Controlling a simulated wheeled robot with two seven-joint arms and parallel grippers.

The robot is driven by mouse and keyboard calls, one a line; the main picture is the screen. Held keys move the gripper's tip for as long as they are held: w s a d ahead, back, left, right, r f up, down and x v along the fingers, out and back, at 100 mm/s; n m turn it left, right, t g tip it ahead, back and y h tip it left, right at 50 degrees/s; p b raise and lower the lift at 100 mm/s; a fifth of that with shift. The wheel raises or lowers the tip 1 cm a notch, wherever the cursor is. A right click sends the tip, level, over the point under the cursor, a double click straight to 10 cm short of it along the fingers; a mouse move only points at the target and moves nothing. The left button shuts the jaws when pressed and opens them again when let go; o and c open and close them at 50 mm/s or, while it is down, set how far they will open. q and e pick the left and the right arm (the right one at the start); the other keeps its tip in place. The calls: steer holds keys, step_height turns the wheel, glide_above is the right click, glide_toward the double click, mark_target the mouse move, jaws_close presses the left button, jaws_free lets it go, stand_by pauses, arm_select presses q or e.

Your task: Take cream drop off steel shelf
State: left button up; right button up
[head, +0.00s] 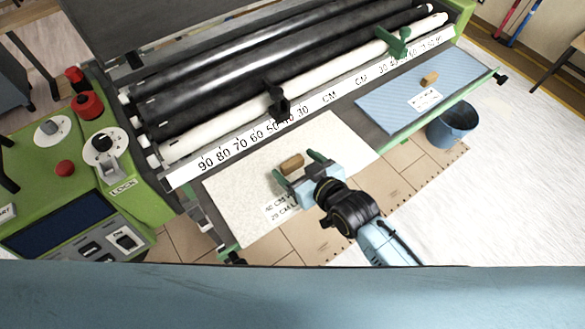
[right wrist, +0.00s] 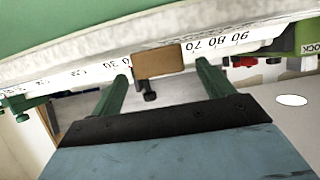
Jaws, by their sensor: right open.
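The cream drop (head: 235,190), a pale sheet with printed labels near its front edge, lies flat on the grey steel shelf (head: 350,112) of the paster. A small wooden block (head: 291,163) sits on the sheet. My right gripper (head: 297,166) is over the sheet with green fingers apart, close to the block. In the right wrist view the block (right wrist: 158,61) appears between the open fingertips (right wrist: 162,66); I see no clear contact. My left gripper is not in view.
A blue sheet (head: 425,90) with another small block (head: 430,78) lies to the right. Black and white rollers and a numbered ruler (head: 330,97) run behind the shelf. A blue bucket (head: 452,125) stands at the right. The green control side (head: 95,190) is at left.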

steer(key=shift+x, duration=1.25)
steer(key=shift+s, duration=0.1)
steer(key=c, duration=1.1)
steer(key=shift+c, duration=0.2)
steer(key=shift+r, duration=0.15)
